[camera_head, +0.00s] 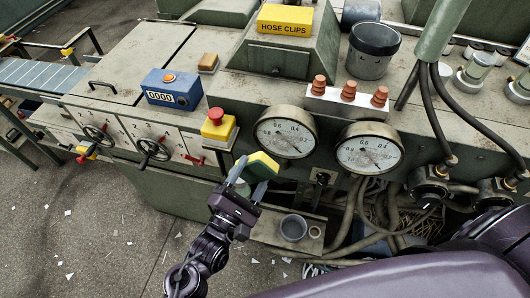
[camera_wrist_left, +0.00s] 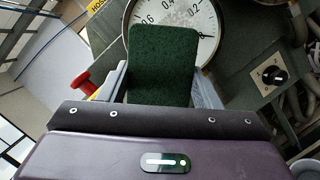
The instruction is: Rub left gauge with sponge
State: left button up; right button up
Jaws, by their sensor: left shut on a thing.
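My left gripper (camera_head: 250,179) is shut on the sponge (camera_head: 263,163), which is yellow with a green pad. In the left wrist view the sponge's dark green face (camera_wrist_left: 163,65) sits between the fingers and covers part of a dial. The left gauge (camera_head: 286,132) is a round white dial on the machine's front. The sponge is just below and left of it in the head view; I cannot tell whether they touch. In the left wrist view the gauge (camera_wrist_left: 205,22) shows a whitish smudge at its upper middle. My right gripper is not in view.
The right gauge (camera_head: 369,148) is beside the left one. A red emergency button (camera_head: 216,117) on a yellow box stands left of the left gauge. A grey cup (camera_head: 293,228) is on a low shelf below. Hoses (camera_head: 345,215) hang under the right gauge.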

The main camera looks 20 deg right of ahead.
pick_arm(q)
jog(key=shift+w+d, duration=0.25)
jog(key=shift+w+r+b, duration=0.25)
jog(key=shift+w+b, duration=0.3)
jog(key=shift+b, duration=0.5)
jog(key=x, duration=0.1)
jog(key=b+x, duration=0.1)
jog(key=x, duration=0.1)
jog(key=shift+w+f, duration=0.25)
jog(key=shift+w, duration=0.15)
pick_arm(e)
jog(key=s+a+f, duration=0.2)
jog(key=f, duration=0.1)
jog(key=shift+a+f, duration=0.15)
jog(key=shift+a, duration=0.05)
